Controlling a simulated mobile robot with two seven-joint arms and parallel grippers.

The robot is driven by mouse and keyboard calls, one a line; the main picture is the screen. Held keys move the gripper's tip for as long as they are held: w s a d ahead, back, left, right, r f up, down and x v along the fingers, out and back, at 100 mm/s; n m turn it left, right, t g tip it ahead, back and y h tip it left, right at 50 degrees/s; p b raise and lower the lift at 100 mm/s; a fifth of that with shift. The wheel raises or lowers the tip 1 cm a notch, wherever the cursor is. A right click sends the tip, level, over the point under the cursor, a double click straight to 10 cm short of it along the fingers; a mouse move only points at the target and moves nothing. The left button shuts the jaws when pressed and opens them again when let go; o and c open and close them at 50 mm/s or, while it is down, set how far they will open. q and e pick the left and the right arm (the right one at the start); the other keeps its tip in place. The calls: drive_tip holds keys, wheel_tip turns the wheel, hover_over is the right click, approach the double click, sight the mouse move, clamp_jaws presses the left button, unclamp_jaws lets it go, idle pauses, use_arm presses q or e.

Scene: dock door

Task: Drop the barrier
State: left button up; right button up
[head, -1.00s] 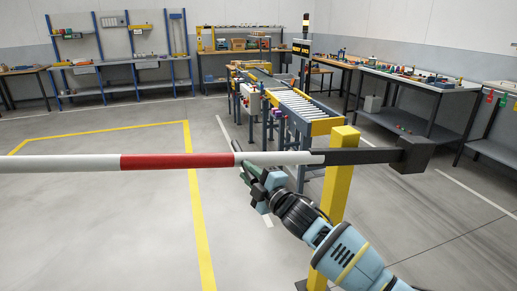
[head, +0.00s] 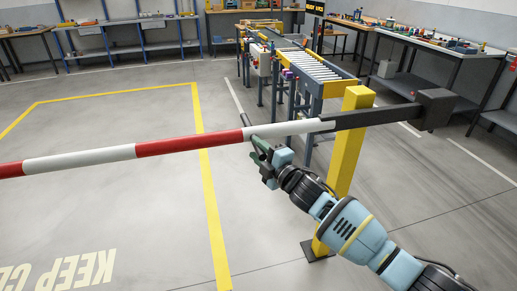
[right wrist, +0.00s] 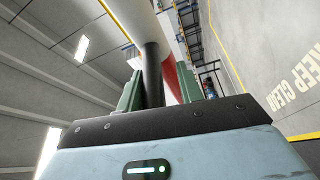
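The barrier boom (head: 80,157), striped red and white, crosses the head view and slopes down to the left; its left end is out of frame. Its dark right part runs past the top of a yellow post (head: 346,150) to a black block (head: 435,108). My right gripper (head: 257,146) is at the boom's near side, by a red-white joint. In the right wrist view, its green fingers (right wrist: 155,92) stand on both sides of a dark handle (right wrist: 152,75) under the boom and appear closed on it. My left gripper is out of view.
A roller conveyor (head: 315,70) stands behind the post, with a workbench (head: 430,45) at the right and blue-framed benches (head: 135,45) at the back. Yellow floor lines (head: 207,200) and upside-down KEEP lettering (head: 80,270) mark open floor beneath the boom.

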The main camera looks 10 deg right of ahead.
drive_tip(key=shift+o, duration=0.4)
drive_tip(key=shift+s+d, duration=0.15)
drive_tip(key=v, duration=0.7)
drive_tip(key=shift+s, duration=0.25)
drive_tip(key=shift+d, duration=0.1)
